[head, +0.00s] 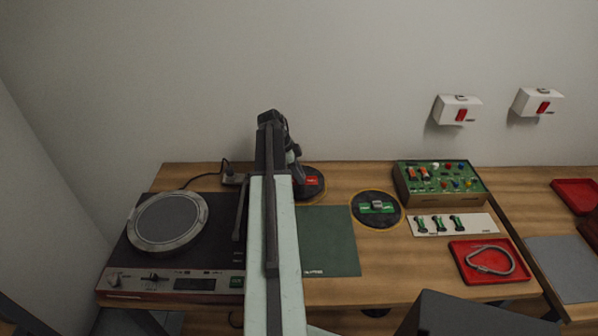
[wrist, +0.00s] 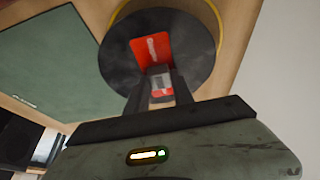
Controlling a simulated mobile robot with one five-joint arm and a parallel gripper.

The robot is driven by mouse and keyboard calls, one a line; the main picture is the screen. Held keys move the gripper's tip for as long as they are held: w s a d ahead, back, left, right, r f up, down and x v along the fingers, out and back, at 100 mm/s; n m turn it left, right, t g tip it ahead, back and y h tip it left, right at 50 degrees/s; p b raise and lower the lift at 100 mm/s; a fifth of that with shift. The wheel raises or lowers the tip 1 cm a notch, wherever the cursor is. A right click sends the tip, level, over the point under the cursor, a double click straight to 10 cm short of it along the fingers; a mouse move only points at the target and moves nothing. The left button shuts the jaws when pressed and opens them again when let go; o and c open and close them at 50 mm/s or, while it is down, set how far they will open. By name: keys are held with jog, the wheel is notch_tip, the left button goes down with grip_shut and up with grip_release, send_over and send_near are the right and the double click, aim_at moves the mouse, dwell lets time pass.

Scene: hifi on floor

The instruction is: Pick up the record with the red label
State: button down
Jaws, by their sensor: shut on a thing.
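The record with the red label (wrist: 189,48) is a dark disc in the upper middle of the wrist view. Its red label (wrist: 151,52) and a small grey block at its centre show there. My gripper (wrist: 158,90) is shut on this block, with a finger on each side. In the head view the record (head: 312,191) is partly hidden behind my arm, and its red label shows at the right of the gripper. A yellow ring shows around the record's edge; I cannot tell whether the record is clear of the table.
A record with a green label (head: 363,217) lies to the right. A green mat (head: 330,242) lies in front. The turntable (head: 127,251) stands at the left. A circuit box (head: 400,190), a white strip and a red tray (head: 458,264) take up the right side.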

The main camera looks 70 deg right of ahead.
jog(key=s+a, duration=0.2)
jog(key=a, duration=0.2)
jog(key=s+a, duration=0.1)
jog(key=a, duration=0.4)
jog(key=s+a+r+p, duration=0.1)
jog(key=s+a, duration=0.1)
jog(key=a, duration=0.2)
jog(key=shift+s+a+r, duration=0.1)
jog(key=shift+s+a, duration=0.05)
jog(key=shift+s, duration=0.2)
